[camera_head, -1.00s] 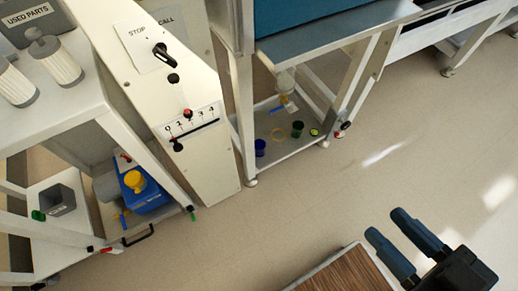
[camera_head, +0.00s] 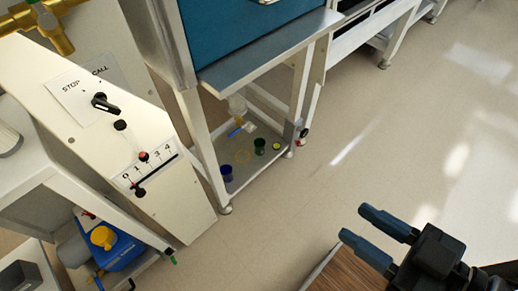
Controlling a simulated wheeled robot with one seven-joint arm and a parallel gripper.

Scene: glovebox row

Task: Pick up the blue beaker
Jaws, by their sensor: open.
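The blue beaker (camera_head: 226,173) is small and dark blue. It stands at the front left of a low shelf (camera_head: 262,168) under the bench, close to the front leg. My gripper (camera_head: 366,228) is at the lower right, open and empty, its two dark blue fingers pointing up and left. It is well apart from the beaker, with open floor between them in the picture.
A control panel (camera_head: 140,150) stands left. A wooden top (camera_head: 345,272) is near my gripper. The floor (camera_head: 350,120) is clear.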

